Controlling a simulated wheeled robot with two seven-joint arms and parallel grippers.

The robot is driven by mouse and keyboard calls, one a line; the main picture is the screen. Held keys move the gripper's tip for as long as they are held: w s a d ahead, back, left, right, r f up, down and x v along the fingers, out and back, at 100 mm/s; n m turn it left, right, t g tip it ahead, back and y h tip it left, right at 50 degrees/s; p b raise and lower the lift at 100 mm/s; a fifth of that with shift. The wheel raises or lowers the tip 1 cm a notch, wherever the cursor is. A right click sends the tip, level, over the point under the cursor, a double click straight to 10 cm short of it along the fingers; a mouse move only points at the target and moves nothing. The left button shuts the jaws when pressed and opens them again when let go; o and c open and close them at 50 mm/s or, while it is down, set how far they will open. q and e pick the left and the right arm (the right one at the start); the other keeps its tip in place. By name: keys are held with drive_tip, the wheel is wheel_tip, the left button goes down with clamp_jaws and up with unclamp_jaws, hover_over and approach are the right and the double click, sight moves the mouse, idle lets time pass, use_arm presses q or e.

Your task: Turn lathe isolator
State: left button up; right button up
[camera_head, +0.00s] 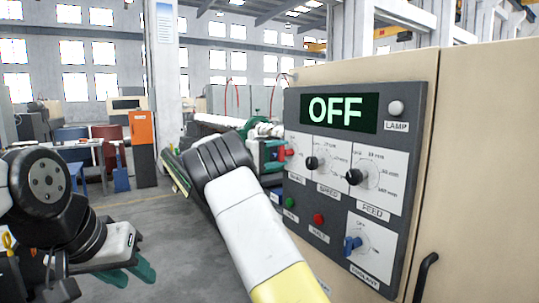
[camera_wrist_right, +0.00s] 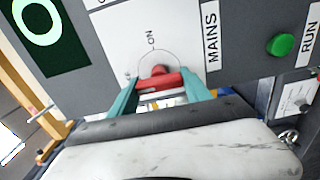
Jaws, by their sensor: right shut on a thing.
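The lathe isolator is a red knob (camera_wrist_right: 160,80) on the control panel, beside the label MAINS in the right wrist view. Its red bar lies between the two teal fingertips of my right gripper (camera_wrist_right: 161,88), which is shut on it. The word ON stands above the knob in that view; the mark to its left is partly hidden. In the head view the red knob (camera_head: 287,153) shows at the panel's left edge. The panel's display (camera_head: 336,109) reads OFF. My left gripper (camera_head: 128,274) is low at the left, empty, its teal fingers apart, away from the panel.
The panel also bears black SPEED (camera_head: 311,163) and FEED (camera_head: 354,177) knobs, a blue COOLANT knob (camera_head: 351,244), a green RUN button (camera_head: 290,202) and a red button (camera_head: 319,219). A lamp (camera_head: 396,108) is unlit. A black handle (camera_head: 425,272) juts from the beige cabinet.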

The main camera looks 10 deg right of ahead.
idle(0.6)
drive_tip(key=o, duration=1.4)
drive_tip(key=shift+c, duration=0.2)
drive_tip(key=v, duration=0.7)
drive_tip(key=shift+a, duration=0.4)
drive_tip(key=shift+s, duration=0.1)
